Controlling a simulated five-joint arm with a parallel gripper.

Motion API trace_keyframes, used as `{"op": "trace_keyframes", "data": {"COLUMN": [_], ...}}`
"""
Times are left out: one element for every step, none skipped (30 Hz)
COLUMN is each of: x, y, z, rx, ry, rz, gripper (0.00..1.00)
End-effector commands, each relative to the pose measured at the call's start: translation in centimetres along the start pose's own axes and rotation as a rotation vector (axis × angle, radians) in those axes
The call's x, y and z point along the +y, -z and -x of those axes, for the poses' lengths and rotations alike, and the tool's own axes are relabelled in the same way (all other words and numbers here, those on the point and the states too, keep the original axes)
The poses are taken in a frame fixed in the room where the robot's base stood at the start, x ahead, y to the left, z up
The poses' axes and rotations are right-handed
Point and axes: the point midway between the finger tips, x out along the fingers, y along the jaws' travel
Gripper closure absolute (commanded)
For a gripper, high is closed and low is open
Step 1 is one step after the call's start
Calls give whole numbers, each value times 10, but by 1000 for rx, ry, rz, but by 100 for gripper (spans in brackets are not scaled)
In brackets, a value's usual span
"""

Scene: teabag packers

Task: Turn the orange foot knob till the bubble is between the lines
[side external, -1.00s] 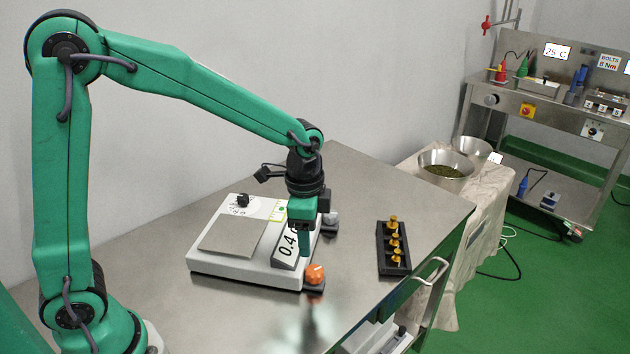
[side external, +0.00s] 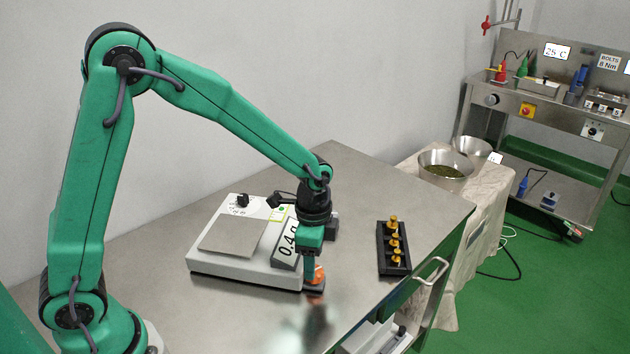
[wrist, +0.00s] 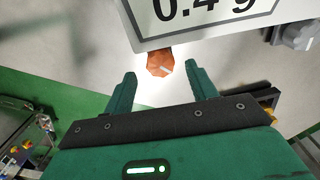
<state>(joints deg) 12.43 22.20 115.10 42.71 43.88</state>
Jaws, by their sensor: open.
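The orange foot knob (side external: 319,274) sits at the near right corner of the white scale (side external: 240,274), partly hidden behind my gripper (side external: 310,280) in the side view. In the wrist view the knob (wrist: 160,62) lies just beyond the fingertips, roughly midway between them. My gripper (wrist: 160,78) is open, with a finger on each side and nothing held. The bubble level (side external: 278,213) is a small yellow-green patch at the scale's back edge, partly hidden by my wrist. The bubble is too small to make out. The display (side external: 286,245) reads 0.4 g.
A grey foot knob (wrist: 298,34) shows at the right in the wrist view. A black rack (side external: 394,262) with several brass pieces stands right of the scale. The bare steel table (side external: 240,318) is clear in front.

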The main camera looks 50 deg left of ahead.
Motion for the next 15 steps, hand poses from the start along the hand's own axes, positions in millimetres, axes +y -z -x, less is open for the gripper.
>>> {"op": "trace_keyframes", "data": {"x": [1, 0, 0, 0, 0, 0, 0, 0, 0, 0, 0, 0, 0, 0, 0], "y": [0, 0, 0, 0, 0, 0, 0, 0, 0, 0, 0, 0, 0, 0, 0], "z": [-7, -10, -15, -17, -20, -23, -25, -27, -29, -30, -30, -31, -31, -31, -31], "rx": [-2, -2, -2, -2, -2, -1, -1, -1, -1, -1, 0, 0, 0, 0, 1], "ry": [-2, -2, -2, -2, -2, -1, -1, -1, -1, -1, 0, 0, 0, 0, 0], "rz": [0, 0, 0, 0, 0, 0, 0, 0, 0, 0, 0, 0, 0, 0, 0], "gripper": [43, 43, 43, 43, 43, 43, 43, 43, 43, 43, 43, 43, 43, 43, 43]}}
